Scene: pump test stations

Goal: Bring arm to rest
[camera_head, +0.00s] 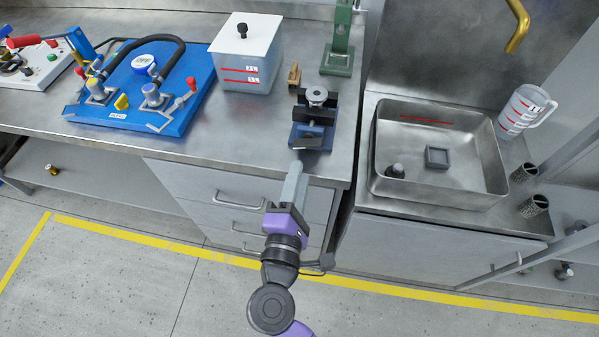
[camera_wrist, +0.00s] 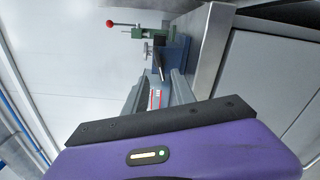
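My purple arm reaches up from the bottom in the head view. My gripper (camera_head: 295,168) points toward the bench's front edge, just short of the small blue-and-black vise (camera_head: 312,125). In the wrist view, the two grey fingers of my gripper (camera_wrist: 158,88) stand apart with a gap between them. Nothing is held between them. The vise (camera_wrist: 172,55) also shows beyond the fingertips there. In the head view the fingers overlap.
The steel bench (camera_head: 265,135) carries a blue pump board (camera_head: 135,100), a white-lidded tank (camera_head: 246,75), a small brass part (camera_head: 294,76) and a green press stand (camera_head: 340,45). A steel sink (camera_head: 460,180) lies right. Drawer handles (camera_head: 240,201) project below. The floor in front looks clear.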

